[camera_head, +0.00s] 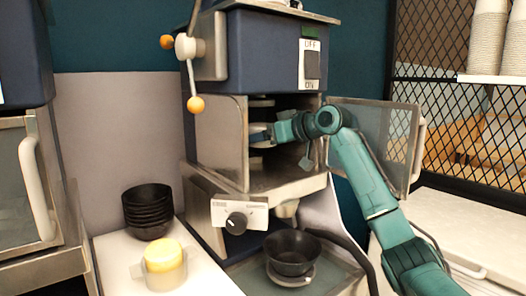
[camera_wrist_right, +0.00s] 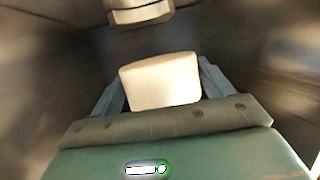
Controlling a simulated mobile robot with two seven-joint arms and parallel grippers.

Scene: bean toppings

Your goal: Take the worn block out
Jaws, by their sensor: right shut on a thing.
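The machine (camera_head: 275,60) stands in the middle with its chamber door (camera_head: 375,140) open to the right. My right arm reaches into the chamber, and my right gripper (camera_head: 262,136) is inside it. In the right wrist view a pale cream block (camera_wrist_right: 160,82) sits between the fingers of my right gripper (camera_wrist_right: 160,90), which is shut on it. I take it to be the worn block; it is mostly hidden in the head view. My left gripper is not in view.
A yellow block (camera_head: 163,252) in a clear container stands on the white counter beside stacked black bowls (camera_head: 148,212). A black bowl (camera_head: 292,252) sits below the machine's spout. A metal part (camera_wrist_right: 140,12) is above the held block. White counter (camera_head: 470,225) is free at right.

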